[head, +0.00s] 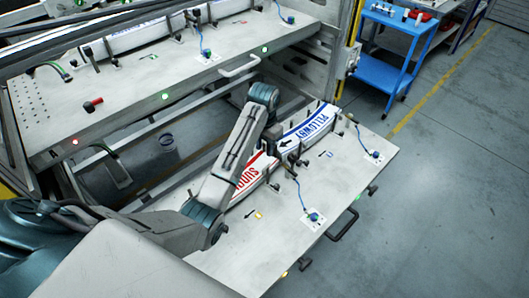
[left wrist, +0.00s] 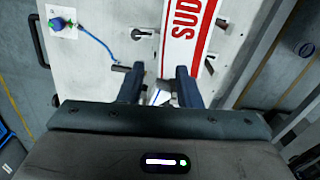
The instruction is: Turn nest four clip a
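In the head view my left gripper (head: 271,140) hangs from the bent arm over the lower drawer (head: 275,235). It is by the red-lettered label (head: 250,178) and the blue-lettered label (head: 312,122). In the left wrist view my gripper's two dark fingers (left wrist: 159,75) stand apart, with white and blue material showing between them. A dark clip (left wrist: 121,68) lies just left of the left fingertip. Another dark clip (left wrist: 221,25) stands at the red-lettered label's right edge. Which clip is nest four clip a, I cannot tell. My right gripper is not in view.
An upper drawer (head: 130,115) with a handle (head: 240,68) sits behind the arm. The lower drawer carries blue cables, small sockets (head: 314,217) and several upright dark posts. A blue cart (head: 393,45) stands at the back right. The floor at right is clear.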

